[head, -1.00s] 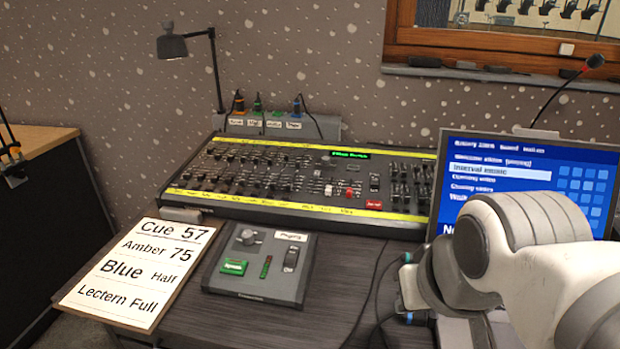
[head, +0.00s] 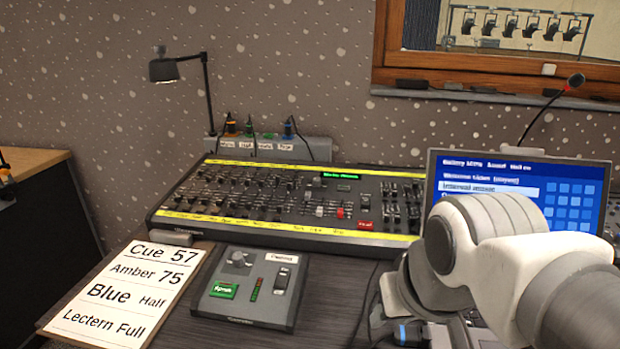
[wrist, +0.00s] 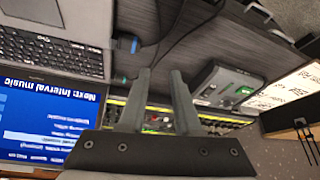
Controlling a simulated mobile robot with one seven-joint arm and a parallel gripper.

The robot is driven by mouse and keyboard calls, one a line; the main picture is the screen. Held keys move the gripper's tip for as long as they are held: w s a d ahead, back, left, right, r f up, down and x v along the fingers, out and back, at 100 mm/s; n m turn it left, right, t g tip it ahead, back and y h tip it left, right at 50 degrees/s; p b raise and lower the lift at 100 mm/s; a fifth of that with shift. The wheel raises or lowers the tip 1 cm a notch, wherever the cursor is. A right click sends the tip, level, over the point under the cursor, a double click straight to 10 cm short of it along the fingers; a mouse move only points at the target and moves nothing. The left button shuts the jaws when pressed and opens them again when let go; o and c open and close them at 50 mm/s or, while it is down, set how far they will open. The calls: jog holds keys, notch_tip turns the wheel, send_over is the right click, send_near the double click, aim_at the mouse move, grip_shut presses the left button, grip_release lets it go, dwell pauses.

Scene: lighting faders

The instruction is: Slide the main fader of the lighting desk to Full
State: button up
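The lighting desk (head: 300,233) is a wide dark console with yellow label strips, at the back of the table in the head view. It holds several rows of small faders. A red-capped fader (head: 340,213) and a white-capped fader (head: 319,211) stand in its middle right part; I cannot read which is the main one. In the wrist view the desk (wrist: 210,118) is partly hidden behind my gripper. My gripper (wrist: 162,72) has its two fingers apart with nothing between them, away from the desk's faders. It is hidden in the head view.
A small grey box (head: 253,290) with a knob and green button sits before the desk. A cue card (head: 120,290) lies left. A laptop (head: 500,175) stands right, behind my arm. Cables cross the table.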

jog(key=w+r+m+g+p, duration=0.1)
jog(key=w+r+p, duration=0.55)
jog(key=w, duration=0.35)
jog(key=w+r+g+p, duration=0.1)
jog(key=w+r+p, duration=0.5)
jog(key=w, duration=0.4)
jog(key=m+g+p, duration=0.2)
jog(key=p, duration=1.2)
send_over(341, 210)
jog(key=s, duration=0.1)
notch_tip(341, 210, down, 8)
jog(key=f, duration=0.1)
jog(key=shift+w+a+f+b, duration=0.1)
jog(key=shift+w+f+b, duration=0.1)
jog(key=shift+f+b, duration=1.55)
jog(key=shift+w+a+f+b, duration=0.15)
jog(key=shift+f+b, duration=0.7)
jog(key=shift+f, duration=1.65)
jog(key=shift+d, duration=0.15)
jog(key=shift+c, duration=0.3)
